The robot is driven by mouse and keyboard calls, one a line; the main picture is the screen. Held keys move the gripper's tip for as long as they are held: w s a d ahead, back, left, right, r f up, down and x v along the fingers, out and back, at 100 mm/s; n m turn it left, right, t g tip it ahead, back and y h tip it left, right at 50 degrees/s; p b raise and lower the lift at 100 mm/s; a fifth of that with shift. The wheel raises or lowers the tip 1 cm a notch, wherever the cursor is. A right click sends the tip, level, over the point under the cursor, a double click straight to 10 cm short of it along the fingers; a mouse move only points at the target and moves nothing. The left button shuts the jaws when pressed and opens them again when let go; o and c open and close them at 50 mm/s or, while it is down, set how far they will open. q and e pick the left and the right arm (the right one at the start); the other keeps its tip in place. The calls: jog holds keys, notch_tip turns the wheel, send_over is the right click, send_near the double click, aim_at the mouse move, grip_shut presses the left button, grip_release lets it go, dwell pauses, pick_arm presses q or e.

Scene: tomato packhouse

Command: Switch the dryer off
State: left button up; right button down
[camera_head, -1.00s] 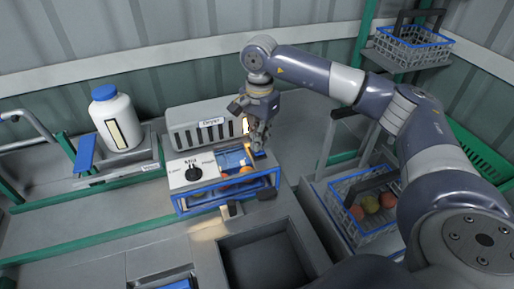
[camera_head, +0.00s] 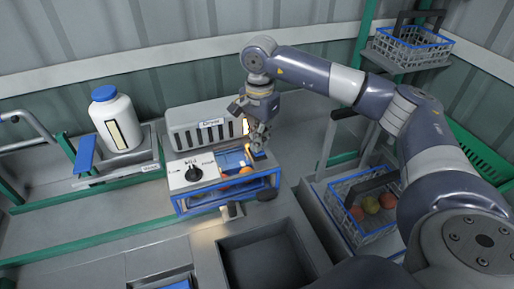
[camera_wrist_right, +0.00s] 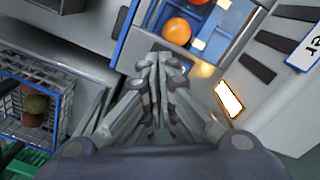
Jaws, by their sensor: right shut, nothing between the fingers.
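The dryer (camera_head: 190,132) is a grey slotted box with a "Dryer" label, at the back of the bench. A bright, glowing rectangular part shows at its right end (camera_head: 246,126); it also shows lit in the right wrist view (camera_wrist_right: 229,99). My right gripper (camera_head: 257,152) is at the right end of the dryer. In the wrist view its fingers (camera_wrist_right: 160,62) are together and empty, apart from the lit part, which is to their right. The head view does not show clearly whether the gripper touches the dryer. My left gripper is not in view.
In front of the dryer is a blue-framed unit (camera_head: 177,208) with a black knob (camera_head: 193,174) and orange fruit (camera_wrist_right: 177,31). A white bottle (camera_head: 118,122) stands left. A wire basket with fruit (camera_head: 331,186) is at right. A dark recess (camera_head: 265,266) is in front.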

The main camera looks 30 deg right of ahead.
jog(key=shift+f+b, duration=1)
jog(key=shift+f, duration=0.3)
dwell(0.4)
jog(key=shift+s+r, duration=0.1)
jog(key=shift+r+p, duration=0.65)
jog(key=shift+r, duration=0.15)
jog(key=shift+r+p, duration=1.55)
jog(key=shift+r, duration=1.15)
jog(key=shift+f, duration=0.1)
